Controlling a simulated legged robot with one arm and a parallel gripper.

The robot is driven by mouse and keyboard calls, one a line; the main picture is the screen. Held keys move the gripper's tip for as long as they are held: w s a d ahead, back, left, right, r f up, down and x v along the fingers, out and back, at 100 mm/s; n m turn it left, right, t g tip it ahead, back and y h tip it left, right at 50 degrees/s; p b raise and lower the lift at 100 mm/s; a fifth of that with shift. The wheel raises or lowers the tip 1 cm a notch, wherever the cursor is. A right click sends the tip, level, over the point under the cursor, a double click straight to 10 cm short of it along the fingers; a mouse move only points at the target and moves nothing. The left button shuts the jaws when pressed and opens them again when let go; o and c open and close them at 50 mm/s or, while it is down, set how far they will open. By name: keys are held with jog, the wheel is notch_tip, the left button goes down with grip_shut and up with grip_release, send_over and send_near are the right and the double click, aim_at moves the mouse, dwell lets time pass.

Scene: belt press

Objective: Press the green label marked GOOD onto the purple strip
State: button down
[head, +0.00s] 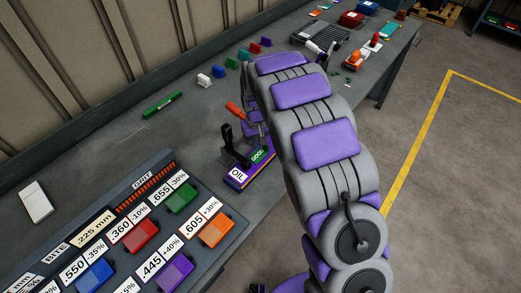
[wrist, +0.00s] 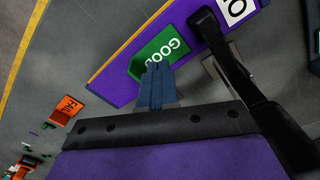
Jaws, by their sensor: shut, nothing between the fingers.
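The purple strip (head: 262,173) lies on the grey bench left of my arm, with a white marked patch at its near end. The green label marked GOOD (head: 258,155) lies on the strip. In the head view my arm hides most of the gripper.
A black upright part (head: 227,145) and an orange handle (head: 235,110) stand by the strip. A control panel with coloured buttons (head: 135,236) fills the near left. Small coloured blocks (head: 218,72) line the back. An orange item marked FAIL (wrist: 68,109) shows in the wrist view.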

aim_at(259, 154)
jog(key=shift+r+p, duration=0.65)
jog(key=shift+r, duration=1.2)
jog(key=s+d+r+m, duration=0.3)
jog(key=s+d+r, duration=0.85)
jog(key=s, duration=0.45)
jog(key=s+d+r+g, duration=0.1)
jog(key=s+d, duration=0.1)
jog(key=s, duration=1)
jog(key=s+d+r+m, duration=0.1)
jog(key=s+d+r, duration=0.1)
jog(key=s, duration=1)
jog(key=shift+d+r+g, duration=0.2)
jog(key=shift+d+g, duration=0.2)
jog(key=shift+d, duration=0.05)
